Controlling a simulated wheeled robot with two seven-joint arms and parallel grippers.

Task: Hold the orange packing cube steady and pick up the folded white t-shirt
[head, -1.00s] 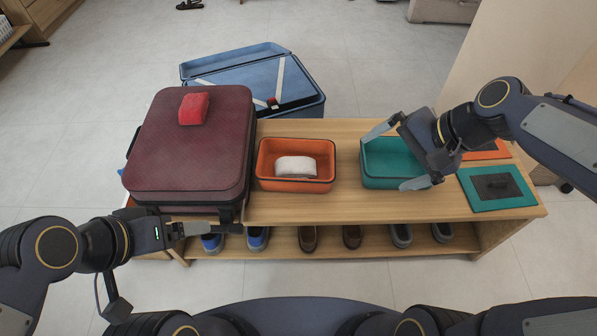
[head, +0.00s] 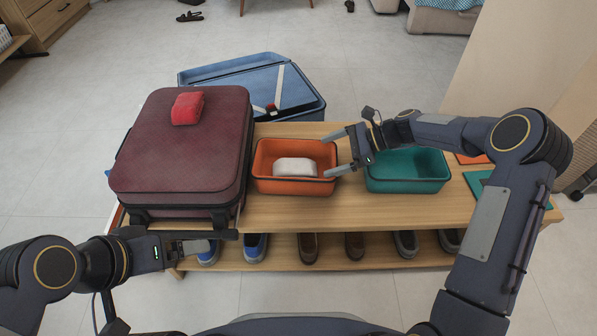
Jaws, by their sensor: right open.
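The orange packing cube (head: 268,185) stands open-topped on the wooden bench, between the burgundy suitcase and the teal cube. The folded white t-shirt (head: 295,167) lies inside it as a small rounded bundle. My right gripper (head: 328,155) is open and empty at the right end of the orange cube, fingers pointing left. One fingertip is near the cube's far right corner, the other near its front right rim; I cannot tell whether they touch it. My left gripper (head: 210,240) is low at the bench's front edge, below the suitcase, away from the cube; its jaw opening is unclear.
The burgundy suitcase (head: 180,140) with a red bundle (head: 187,108) on top fills the bench's left. An empty teal cube (head: 408,170) stands right, beside flat orange and teal pieces (head: 477,181). An open blue suitcase (head: 240,75) lies behind. Shoes (head: 309,246) line the lower shelf.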

